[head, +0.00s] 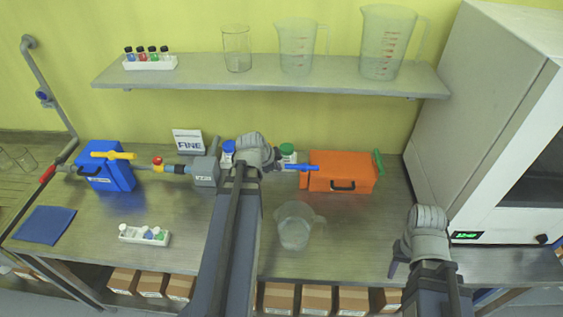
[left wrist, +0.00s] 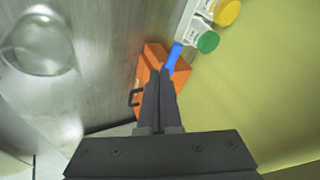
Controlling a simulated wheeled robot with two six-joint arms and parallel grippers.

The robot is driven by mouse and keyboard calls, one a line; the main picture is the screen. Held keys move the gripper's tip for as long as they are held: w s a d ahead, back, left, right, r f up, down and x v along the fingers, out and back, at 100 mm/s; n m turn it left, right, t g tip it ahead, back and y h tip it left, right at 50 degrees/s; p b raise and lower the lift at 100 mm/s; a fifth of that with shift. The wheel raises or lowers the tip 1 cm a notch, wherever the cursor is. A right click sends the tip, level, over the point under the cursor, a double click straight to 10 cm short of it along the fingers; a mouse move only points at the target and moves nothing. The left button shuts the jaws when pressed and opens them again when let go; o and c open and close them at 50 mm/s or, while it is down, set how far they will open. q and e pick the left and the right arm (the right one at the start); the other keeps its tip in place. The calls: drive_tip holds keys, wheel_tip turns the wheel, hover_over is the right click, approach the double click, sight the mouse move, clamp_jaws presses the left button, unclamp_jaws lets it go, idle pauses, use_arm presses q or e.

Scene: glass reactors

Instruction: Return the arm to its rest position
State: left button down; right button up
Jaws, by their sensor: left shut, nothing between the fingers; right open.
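My left gripper (left wrist: 160,76) is shut and empty in the left wrist view. Its fingertips appear close to a blue handle (left wrist: 174,56); I cannot tell whether they touch. In the head view the left wrist stands over the middle of the bench and mostly hides its own fingers.
A clear jug (head: 294,228) stands on the bench between my arms. White bottles with a blue cap (head: 229,147) and a green cap (head: 287,149) stand behind the left wrist. A blue case (head: 111,170) and a vial rack (head: 144,236) are left. A white machine (head: 470,120) is right.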

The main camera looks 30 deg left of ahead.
use_arm(q)
drive_tip(key=shift+s+r, duration=0.1)
drive_tip(key=shift+r, duration=0.1)
idle(0.4)
drive_tip(key=s+d+f+n+g, duration=0.2)
drive_tip(key=s+d+n+g, duration=0.15)
drive_tip(key=d, duration=0.85)
drive_tip(key=s+d+f+n+g, duration=0.25)
drive_tip(key=d+n, duration=0.25)
drive_tip(key=d, duration=0.7)
drive_tip(key=s+d+f+m+b, duration=0.1)
drive_tip(key=d+f+b, duration=0.1)
drive_tip(key=d+b, duration=0.1)
drive_tip(key=s+d+f+m+b, duration=0.1)
drive_tip(key=s+d+f+b, duration=0.1)
drive_tip(key=d+f+b, duration=0.1)
drive_tip(key=s+d+f+m+g+b, duration=0.1)
drive_tip(key=s+d+f+b, duration=0.1)
drive_tip(key=d+f+b, duration=0.1)
drive_tip(key=shift+d+f+m+y, duration=0.1)
drive_tip(key=shift+d+m+y, duration=0.3)
drive_tip(key=shift+d, duration=0.2)
